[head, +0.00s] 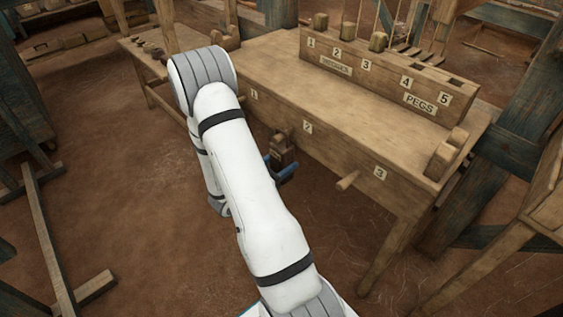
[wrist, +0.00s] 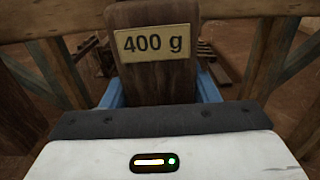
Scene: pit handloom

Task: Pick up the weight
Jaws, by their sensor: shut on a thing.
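The weight is a dark wooden block with a "400 g" label (wrist: 157,80). In the head view the weight (head: 284,152) shows just past my arm, at the bench front below the number 2. My gripper (head: 279,169) is shut on it, with one blue finger on each side; the fingers also show in the wrist view (wrist: 158,94). The block stands upright between the fingers. Whether it still touches a peg on the bench front cannot be told. Its lower part is hidden by the gripper.
The wooden bench (head: 290,75) has numbers 1, 2 and 3 along its front. A bare peg (head: 347,181) sticks out near the 3. A raised rack (head: 385,75) labelled PEGS stands on top. A loom post (head: 525,125) is at right.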

